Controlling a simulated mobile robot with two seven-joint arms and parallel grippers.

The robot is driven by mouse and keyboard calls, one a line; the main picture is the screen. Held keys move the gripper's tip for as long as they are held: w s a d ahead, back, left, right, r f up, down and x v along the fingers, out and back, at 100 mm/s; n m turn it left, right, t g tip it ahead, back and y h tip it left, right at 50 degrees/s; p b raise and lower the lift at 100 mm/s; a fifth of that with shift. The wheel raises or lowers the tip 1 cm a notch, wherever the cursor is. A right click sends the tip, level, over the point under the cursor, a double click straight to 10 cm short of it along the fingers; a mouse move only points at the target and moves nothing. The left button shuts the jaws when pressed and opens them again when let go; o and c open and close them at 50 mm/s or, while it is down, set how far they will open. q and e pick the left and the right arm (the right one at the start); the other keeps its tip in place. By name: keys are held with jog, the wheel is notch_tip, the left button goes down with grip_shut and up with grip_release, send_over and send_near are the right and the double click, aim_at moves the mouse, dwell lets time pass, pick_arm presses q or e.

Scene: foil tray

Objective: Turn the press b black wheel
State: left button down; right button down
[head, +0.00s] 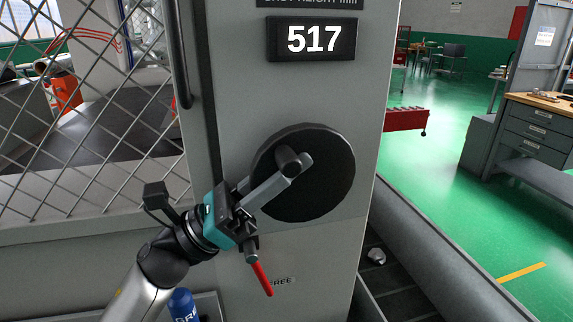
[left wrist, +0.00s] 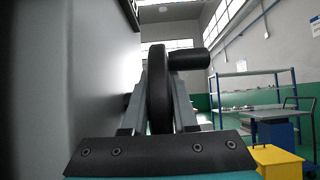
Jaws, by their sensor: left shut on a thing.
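The black wheel (head: 325,188) is a thick dark disc on the grey front of the press column, with a short black knob (head: 288,157) sticking out of its face. My left gripper (head: 298,166) reaches in from the lower left, with one grey finger across the wheel's face close to the knob. In the left wrist view the wheel (left wrist: 158,92) stands edge-on between both fingers (left wrist: 158,100), which are shut on its rim. The knob (left wrist: 190,60) juts to the right there. The far finger is hidden behind the wheel in the head view. My right gripper is out of view.
A display (head: 312,39) above the wheel reads 517. A red lever (head: 262,278) is below the wheel, near a label ending in "REE". A vertical bar handle (head: 178,60) and mesh guard (head: 100,120) are at left. Open green floor (head: 440,190) lies right.

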pick_arm(q)
jog(key=c, duration=0.7)
grip_release()
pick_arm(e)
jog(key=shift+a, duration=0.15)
pick_arm(q)
jog(key=b+v, duration=0.2)
jog(key=v, duration=1.3)
jog(key=shift+s+a, duration=0.1)
jog(key=shift+a, duration=0.05)
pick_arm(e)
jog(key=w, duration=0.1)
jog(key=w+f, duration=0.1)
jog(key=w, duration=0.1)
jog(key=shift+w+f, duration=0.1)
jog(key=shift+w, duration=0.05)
